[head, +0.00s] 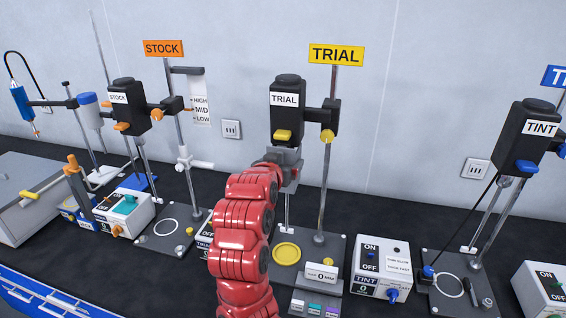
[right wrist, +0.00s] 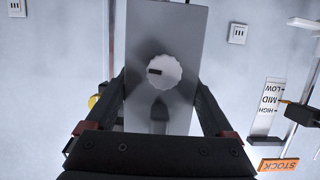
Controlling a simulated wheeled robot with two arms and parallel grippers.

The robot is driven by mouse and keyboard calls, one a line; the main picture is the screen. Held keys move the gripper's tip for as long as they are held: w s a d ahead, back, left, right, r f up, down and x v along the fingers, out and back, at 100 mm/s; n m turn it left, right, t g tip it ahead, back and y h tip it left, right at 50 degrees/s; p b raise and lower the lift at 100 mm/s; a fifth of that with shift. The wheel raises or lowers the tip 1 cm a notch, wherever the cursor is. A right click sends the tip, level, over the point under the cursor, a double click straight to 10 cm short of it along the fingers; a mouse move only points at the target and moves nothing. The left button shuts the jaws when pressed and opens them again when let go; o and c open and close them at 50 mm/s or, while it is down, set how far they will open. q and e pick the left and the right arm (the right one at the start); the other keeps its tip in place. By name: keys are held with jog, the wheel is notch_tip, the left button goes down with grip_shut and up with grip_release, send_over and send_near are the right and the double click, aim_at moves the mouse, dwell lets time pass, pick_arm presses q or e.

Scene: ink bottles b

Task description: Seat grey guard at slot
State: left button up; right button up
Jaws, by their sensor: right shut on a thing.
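My right gripper (head: 285,162) is just below the black TRIAL stirrer head (head: 287,113), at the end of my red arm. In the right wrist view my right gripper (right wrist: 161,108) is shut on a flat grey piece, which I take to be the grey guard (right wrist: 160,30). A pale scalloped disc (right wrist: 164,72) with a dark mark shows on or through its middle. In the head view my gripper and arm make the guard hard to pick out. I cannot make out the slot. My left gripper is not in view.
The TRIAL stand rod (head: 329,185) rises close to the right of my gripper. Below is the TRIAL base with a yellow ring (head: 286,252). The STOCK stirrer (head: 128,106) stands left, the TINT stirrer (head: 530,138) right. A TINT switch box (head: 381,272) sits between bases.

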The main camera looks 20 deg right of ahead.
jog(key=shift+b, duration=0.35)
jog(key=o, duration=1.3)
jog(key=shift+s, duration=0.1)
jog(key=shift+b+v, duration=2.2)
jog(key=shift+v, duration=6.5)
